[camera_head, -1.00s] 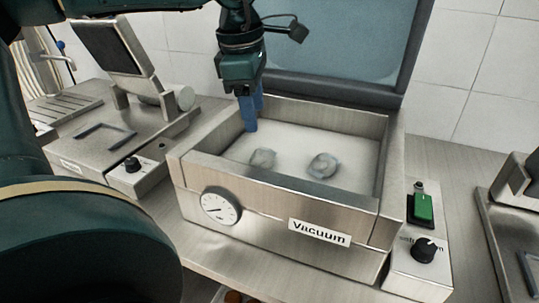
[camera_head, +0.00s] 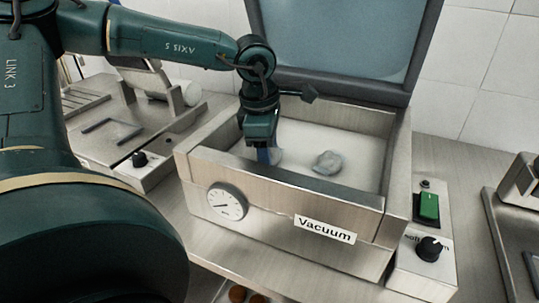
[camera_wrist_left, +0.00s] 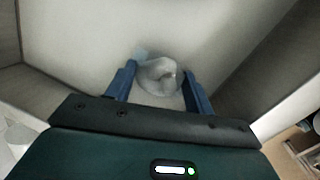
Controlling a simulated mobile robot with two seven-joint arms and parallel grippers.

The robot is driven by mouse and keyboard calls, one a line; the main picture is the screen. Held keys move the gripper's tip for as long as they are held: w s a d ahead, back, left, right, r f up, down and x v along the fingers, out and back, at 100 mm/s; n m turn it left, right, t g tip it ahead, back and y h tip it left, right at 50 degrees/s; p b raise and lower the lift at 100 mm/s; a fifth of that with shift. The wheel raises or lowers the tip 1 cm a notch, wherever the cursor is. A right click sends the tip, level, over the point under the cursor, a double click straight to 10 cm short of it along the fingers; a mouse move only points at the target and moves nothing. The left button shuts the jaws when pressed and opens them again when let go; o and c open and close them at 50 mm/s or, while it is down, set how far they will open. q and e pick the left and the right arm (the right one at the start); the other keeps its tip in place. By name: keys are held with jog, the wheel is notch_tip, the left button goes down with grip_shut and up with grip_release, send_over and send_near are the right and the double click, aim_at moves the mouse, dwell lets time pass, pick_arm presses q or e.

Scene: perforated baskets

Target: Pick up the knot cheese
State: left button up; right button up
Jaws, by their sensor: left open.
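The right lump (camera_head: 327,163) is in clear view. In the left wrist view, a lump (camera_wrist_left: 160,76) with a translucent, shiny surface sits between the two blue fingers of the open gripper (camera_wrist_left: 158,72). I cannot tell whether the fingers touch it. My right gripper is out of view.
The chamber's metal walls stand close around my gripper, and its lid (camera_head: 335,45) is raised behind. A green switch (camera_head: 428,207) and a black knob (camera_head: 430,247) are at the right. Another metal machine (camera_head: 115,150) stands at the left.

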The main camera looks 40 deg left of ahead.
pick_arm(q)
jog(key=c, duration=0.6)
jog(key=shift+r, duration=0.1)
